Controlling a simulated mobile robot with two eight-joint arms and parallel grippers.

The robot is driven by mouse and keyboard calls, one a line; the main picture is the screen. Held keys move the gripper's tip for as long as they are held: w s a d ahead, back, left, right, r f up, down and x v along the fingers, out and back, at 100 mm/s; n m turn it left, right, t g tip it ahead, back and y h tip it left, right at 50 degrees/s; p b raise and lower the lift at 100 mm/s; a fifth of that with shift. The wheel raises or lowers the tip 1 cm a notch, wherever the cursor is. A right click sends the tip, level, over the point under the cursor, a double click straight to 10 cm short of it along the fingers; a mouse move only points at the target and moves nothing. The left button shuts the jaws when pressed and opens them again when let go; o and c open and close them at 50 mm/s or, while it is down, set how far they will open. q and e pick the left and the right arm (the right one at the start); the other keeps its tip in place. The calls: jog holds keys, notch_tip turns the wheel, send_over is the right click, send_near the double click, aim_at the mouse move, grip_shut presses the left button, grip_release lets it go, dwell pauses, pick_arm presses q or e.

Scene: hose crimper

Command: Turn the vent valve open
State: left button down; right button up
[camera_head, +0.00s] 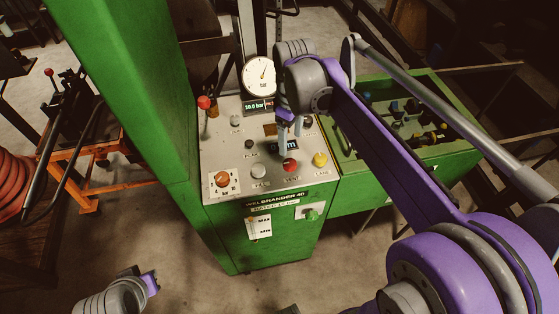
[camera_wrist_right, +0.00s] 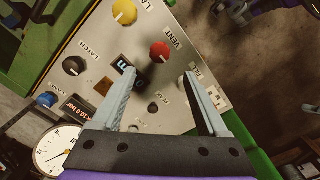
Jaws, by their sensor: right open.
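The vent valve is a round red knob (camera_head: 290,165) near the front of the grey control panel. It also shows in the right wrist view (camera_wrist_right: 159,52), beside the printed word VENT. My right gripper (camera_head: 291,132) is above the panel, its fingers pointing down, behind the knob in the head view. In the right wrist view my right gripper (camera_wrist_right: 160,75) is open and empty, and the red knob lies just beyond the gap between the fingertips, apart from them. Of my left arm, a grey and purple end (camera_head: 150,283) shows at the bottom left; its fingers cannot be made out.
A yellow knob (camera_head: 320,159) stands close to the right of the red one. A white knob (camera_head: 259,171), an orange knob (camera_head: 222,179) and a red-topped lever (camera_head: 204,103) are also on the panel. The gauge (camera_head: 259,76) stands behind a display reading 10.0 bar. A green column (camera_head: 130,80) rises left.

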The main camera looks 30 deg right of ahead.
aim_at(290, 163)
notch_tip(290, 163, down, 10)
jog(key=shift+r, duration=0.1)
dwell(0.4)
grip_shut()
